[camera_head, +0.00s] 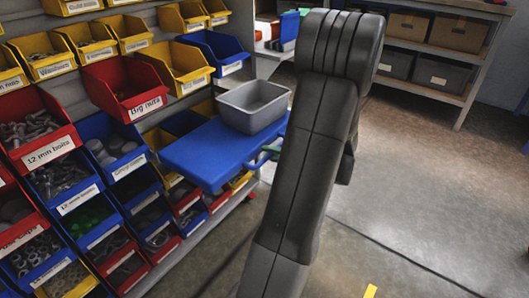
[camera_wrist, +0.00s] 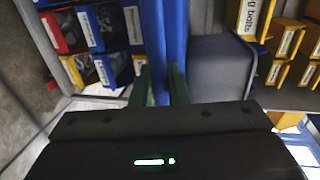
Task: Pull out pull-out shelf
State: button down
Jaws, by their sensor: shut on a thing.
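The blue pull-out shelf (camera_head: 200,155) sticks out from the rack of bins and carries an empty grey bin (camera_head: 253,106). In the wrist view the shelf (camera_wrist: 163,40) is seen nearly edge-on as a blue band, and the grey bin (camera_wrist: 220,70) is beside it on the right. In the head view my dark arm hides most of the gripper and the shelf's right end; a bit of green shows beside the arm.
Blue, red and yellow bins of bolts, nuts and other parts fill the rack, including a red big nuts bin (camera_head: 127,88) above the shelf. A workbench with cardboard boxes (camera_head: 407,25) stands at the back right. The concrete floor (camera_head: 430,190) on the right is largely clear.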

dwell(0.3)
jog(key=c, duration=1.5)
grip_release()
jog(key=shift+s+d, duration=0.1)
jog(key=p+v, duration=0.3)
jog(key=v, duration=1)
jog(key=shift+s+d, duration=0.15)
jog(key=shift+d, duration=0.15)
jog(key=shift+a, duration=0.1)
jog(key=shift+b+x, duration=1.5)
jog(key=shift+x, duration=5.45)
